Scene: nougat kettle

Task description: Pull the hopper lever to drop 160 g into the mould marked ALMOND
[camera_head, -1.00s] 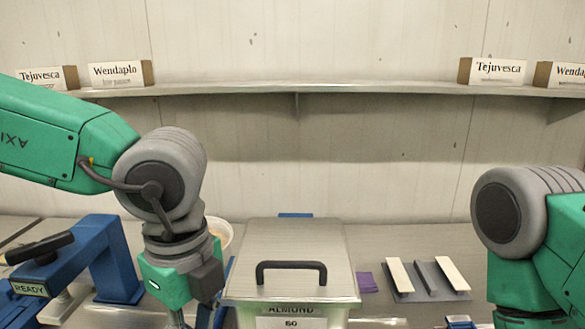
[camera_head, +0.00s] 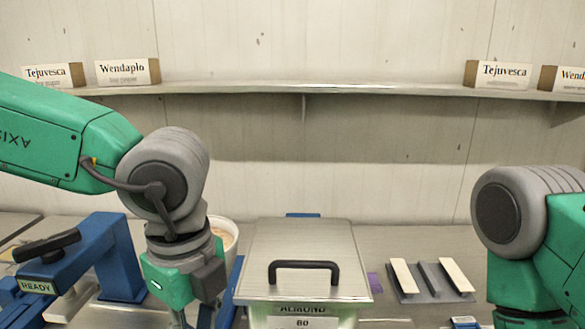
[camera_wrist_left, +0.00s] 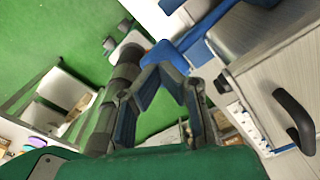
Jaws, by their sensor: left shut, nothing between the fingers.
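A box labelled ALMOND (camera_head: 303,311), with a number plate below that is hard to read, stands at the bottom middle under a grey lid (camera_head: 305,240) with a black handle (camera_head: 303,266). The lid's black handle also shows in the left wrist view (camera_wrist_left: 296,122). A blue frame (camera_head: 112,255) marked READY, with a black grip (camera_head: 46,246) on top, stands at the left. I cannot tell whether this grip is the hopper lever. My left gripper (camera_wrist_left: 163,72) is shut and empty, left of the lidded box; its fingertips are out of the head view. My right gripper is out of view.
A round pale tub (camera_head: 224,233) stands behind my left wrist. A grey tray with white bars (camera_head: 402,276) and a purple piece (camera_head: 374,284) lie right of the box. Bench between tray and wall is clear.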

